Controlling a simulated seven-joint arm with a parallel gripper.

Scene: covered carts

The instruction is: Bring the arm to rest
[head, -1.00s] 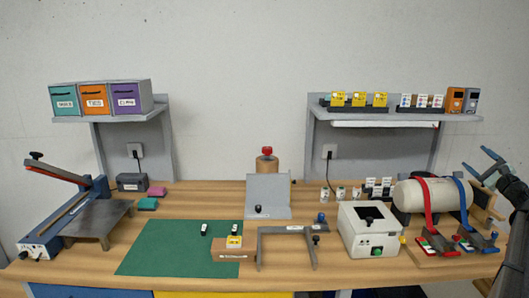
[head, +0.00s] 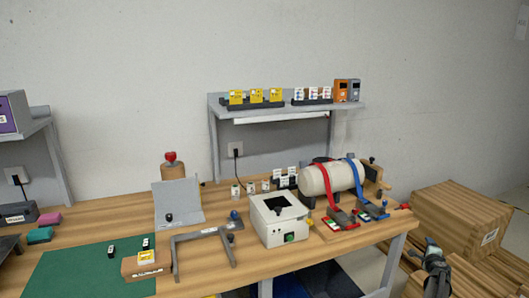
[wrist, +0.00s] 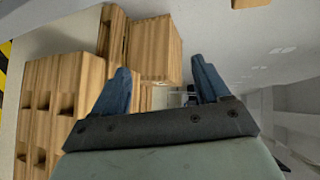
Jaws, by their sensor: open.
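My gripper (head: 433,248) is low at the right of the head view, right of the workbench (head: 210,272) and in front of wooden boxes. In the wrist view my gripper (wrist: 160,68) shows two blue fingers spread wide. Nothing is between them but distant background, and the gripper touches nothing that I can see. Most of my arm is outside the head view.
Wooden boxes (head: 462,222) stand on the floor right of the workbench; they also fill the left of the wrist view (wrist: 60,100). A strapped cream cylinder (head: 332,178) and a white box device (head: 278,220) stand on the bench's right part. Floor shows between bench and boxes.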

